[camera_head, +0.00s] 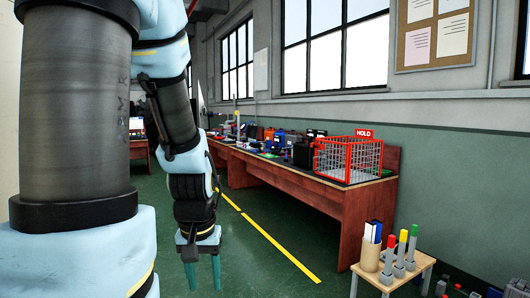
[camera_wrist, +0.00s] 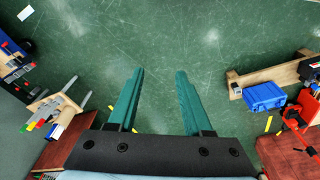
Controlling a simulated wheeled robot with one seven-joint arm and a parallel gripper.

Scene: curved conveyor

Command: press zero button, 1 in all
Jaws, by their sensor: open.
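My gripper (camera_head: 203,272) hangs pointing down over the green floor in the head view, in front of the long wooden bench. In the wrist view my gripper (camera_wrist: 160,74) shows two green fingers spread apart with only bare floor between them. It is open and empty and touches nothing. I cannot make out a zero button in either view. The items along the far part of the bench are too small to tell apart.
A long wooden bench (camera_head: 290,184) runs along the wall, with a red wire cage (camera_head: 348,158) marked HOLD at its near end. A small wooden stand (camera_head: 394,276) with upright tools stands at lower right. A blue case (camera_wrist: 264,97) shows in the wrist view. Floor left of the bench is clear.

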